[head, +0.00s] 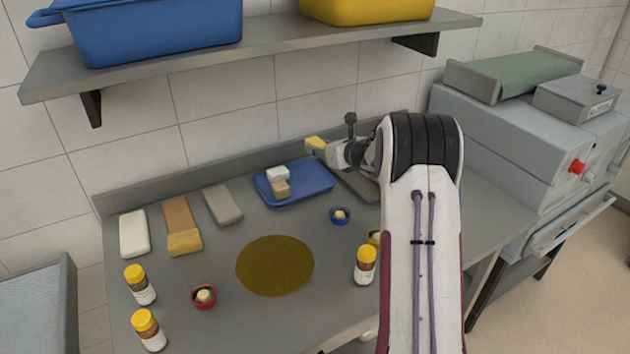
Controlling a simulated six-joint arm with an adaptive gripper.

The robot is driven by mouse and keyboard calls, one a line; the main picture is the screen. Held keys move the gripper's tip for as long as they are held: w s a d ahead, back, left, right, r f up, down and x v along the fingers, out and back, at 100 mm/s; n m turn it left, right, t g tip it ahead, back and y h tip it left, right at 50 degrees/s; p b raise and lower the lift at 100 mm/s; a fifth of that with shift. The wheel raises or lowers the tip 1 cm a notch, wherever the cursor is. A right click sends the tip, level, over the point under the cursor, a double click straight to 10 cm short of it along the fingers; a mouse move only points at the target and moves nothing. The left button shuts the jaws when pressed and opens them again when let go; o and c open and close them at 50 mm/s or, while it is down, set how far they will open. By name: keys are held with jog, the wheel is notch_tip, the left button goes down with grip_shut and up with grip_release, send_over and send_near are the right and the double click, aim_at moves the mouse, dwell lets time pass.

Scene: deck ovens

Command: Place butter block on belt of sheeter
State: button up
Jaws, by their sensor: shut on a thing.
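My gripper (320,147) is shut on a pale yellow block, the butter block (315,142), and holds it up above the far right corner of the blue tray, near the wall. Part of the block is hidden by the fingers. The sheeter's green belt (528,75) lies on top of the grey machine at the upper right, with a grey box (577,98) beside it. The belt looks bare. The gripper is well to the left of the belt and apart from it.
The blue tray (318,185) on the steel table holds a white and a tan block. Several blocks, yellow-capped jars (140,285), small bowls (204,297) and a round brown mat (275,265) lie nearer. A shelf (262,40) with blue and yellow bins hangs above.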

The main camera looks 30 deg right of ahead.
jog(key=shift+w+f, duration=0.35)
jog(key=shift+f, duration=0.05)
send_over(319, 184)
jog(key=shift+w+f, duration=0.1)
jog(key=shift+f, duration=2.4)
jog(key=shift+f, duration=0.1)
jog(key=shift+f, duration=2.2)
jog(key=shift+f, duration=0.15)
jog(key=o, duration=1.1)
